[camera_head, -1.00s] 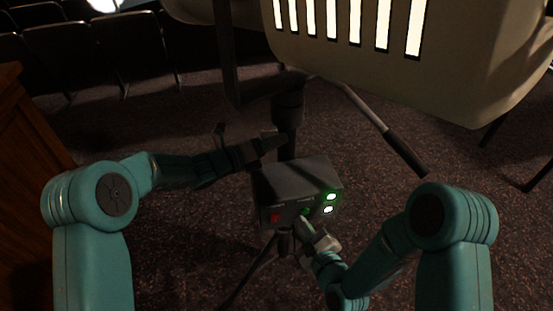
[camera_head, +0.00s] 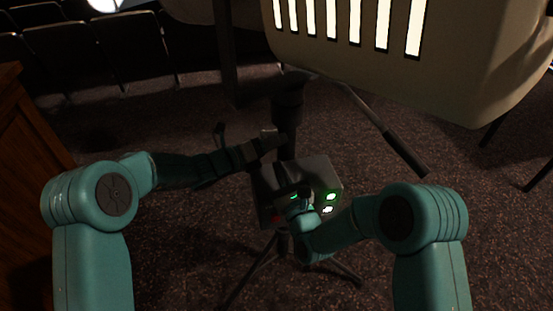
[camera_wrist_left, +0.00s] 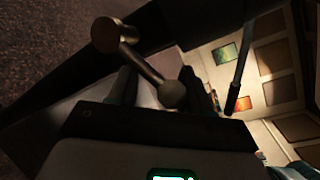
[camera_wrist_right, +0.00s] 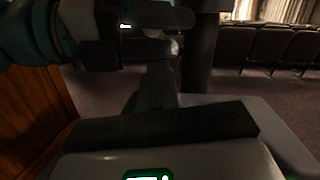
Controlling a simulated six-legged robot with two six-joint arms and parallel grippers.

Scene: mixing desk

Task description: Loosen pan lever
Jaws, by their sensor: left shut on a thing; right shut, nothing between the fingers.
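The pan lever (camera_wrist_left: 148,70), a short metal rod with a rounded knob, shows in the left wrist view. My left gripper (camera_head: 271,142) is beside the dark tripod column, and its fingers are shut on the lever near the knob. In the head view the lever is too dark and hidden to make out.
A large pale slatted housing (camera_head: 470,70) hangs above at the right. A long handle with a dark grip (camera_head: 405,150) slopes down below it. Tripod legs (camera_head: 255,270) spread under the box. A wooden panel (camera_head: 30,165) stands at left, seats (camera_head: 75,50) behind. Carpet is open at right.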

